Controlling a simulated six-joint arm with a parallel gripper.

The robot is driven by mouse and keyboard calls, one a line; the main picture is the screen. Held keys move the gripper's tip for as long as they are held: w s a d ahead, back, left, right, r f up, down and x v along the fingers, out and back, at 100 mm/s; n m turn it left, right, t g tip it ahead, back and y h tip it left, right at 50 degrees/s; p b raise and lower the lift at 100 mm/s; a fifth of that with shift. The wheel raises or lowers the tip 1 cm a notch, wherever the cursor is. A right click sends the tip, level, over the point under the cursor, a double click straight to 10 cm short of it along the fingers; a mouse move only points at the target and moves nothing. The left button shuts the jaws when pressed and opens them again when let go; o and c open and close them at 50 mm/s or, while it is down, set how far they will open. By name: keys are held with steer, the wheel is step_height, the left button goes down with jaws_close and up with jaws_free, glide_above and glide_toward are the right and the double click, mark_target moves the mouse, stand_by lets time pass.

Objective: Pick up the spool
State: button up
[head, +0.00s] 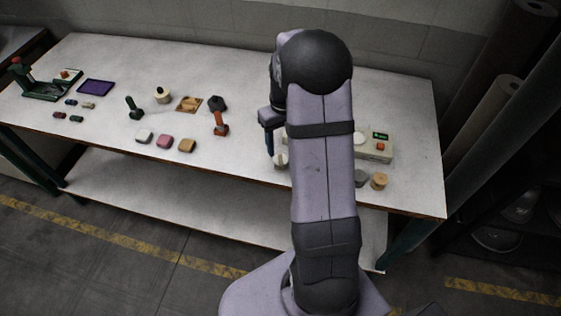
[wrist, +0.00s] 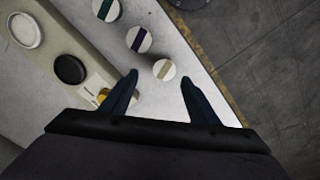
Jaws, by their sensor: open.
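A small tan round piece (head: 379,181) near the front right of the table looks most like a spool, but I cannot be sure. A cream round thing with a dark top (head: 163,95) farther left is also spool-like. My gripper (head: 269,150) is open and empty, just left of my arm, above the table. In the wrist view the fingers (wrist: 159,78) are apart. A white disc with a beige band (wrist: 164,69) shows between their tips in the picture. Discs with a navy band (wrist: 139,39) and a green band (wrist: 106,9) lie in line beyond it.
A beige box (head: 374,152) carries a white disc (wrist: 25,30) and a black disc (wrist: 70,69). A grey piece (head: 361,178) is beside the tan piece. Coloured blocks, a purple tray (head: 96,87) and a green press (head: 42,85) stand left. My arm hides part of the table.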

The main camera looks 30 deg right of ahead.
mark_target(280, 159)
steer(key=shift+f+p, duration=0.4)
steer(key=shift+f, duration=0.65)
steer(key=shift+a+f+p, duration=0.2)
steer(key=shift+f+p, duration=0.15)
steer(key=f, duration=0.1)
steer(key=p, duration=0.1)
steer(key=f, duration=0.1)
steer(key=shift+a+f+p, duration=0.25)
steer(key=shift+f+p, duration=0.05)
steer(key=shift+f, duration=0.95)
steer(key=shift+c, duration=0.6)
steer(key=c, duration=1)
